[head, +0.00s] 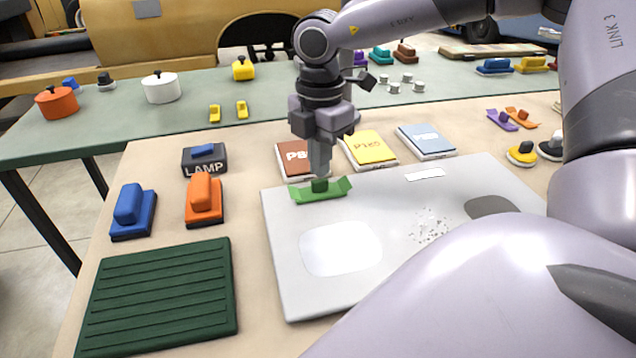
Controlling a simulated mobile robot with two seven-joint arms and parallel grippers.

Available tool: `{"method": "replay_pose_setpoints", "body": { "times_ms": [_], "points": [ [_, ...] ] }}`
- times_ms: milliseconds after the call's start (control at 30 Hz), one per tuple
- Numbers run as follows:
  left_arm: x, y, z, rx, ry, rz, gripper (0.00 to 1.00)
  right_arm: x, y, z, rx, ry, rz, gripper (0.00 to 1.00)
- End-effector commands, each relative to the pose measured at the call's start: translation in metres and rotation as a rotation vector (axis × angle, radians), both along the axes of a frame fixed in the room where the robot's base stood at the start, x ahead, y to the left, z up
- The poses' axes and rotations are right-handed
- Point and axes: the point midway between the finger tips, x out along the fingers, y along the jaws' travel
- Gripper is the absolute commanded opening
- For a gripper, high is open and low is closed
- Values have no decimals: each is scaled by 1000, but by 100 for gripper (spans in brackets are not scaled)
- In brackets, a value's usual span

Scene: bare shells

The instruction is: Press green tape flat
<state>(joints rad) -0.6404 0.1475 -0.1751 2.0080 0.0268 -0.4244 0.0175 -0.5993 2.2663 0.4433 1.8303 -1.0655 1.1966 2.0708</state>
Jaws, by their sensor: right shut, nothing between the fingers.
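The green tape (335,189) lies near the far left edge of a light grey panel (290,270). It is a strip with a darker green block at its middle, and its ends look raised. My right gripper (319,172) comes down from above with its fingers shut and empty. The fingertips are right over the dark block; whether they touch it I cannot tell. My left gripper is not in view.
My arm covers the panel's right front.

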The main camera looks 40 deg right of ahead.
Motion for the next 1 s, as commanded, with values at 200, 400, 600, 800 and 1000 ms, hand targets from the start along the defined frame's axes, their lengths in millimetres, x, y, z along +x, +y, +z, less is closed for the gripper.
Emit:
{"method": "replay_pose_setpoints", "body": {
  "times_ms": [200,400,600,800,1000],
  "points": [
    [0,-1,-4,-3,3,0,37,0,0,-4,0,-1,0,0],
    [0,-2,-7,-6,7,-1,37,0,0,-7,0,-1,0,0],
    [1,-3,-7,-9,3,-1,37,0,0,-10,0,-1,0,0],
    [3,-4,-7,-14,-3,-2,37,0,0,-13,0,0,0,0],
    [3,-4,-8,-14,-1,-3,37,0,0,-15,0,0,0,0]
  ]
}}
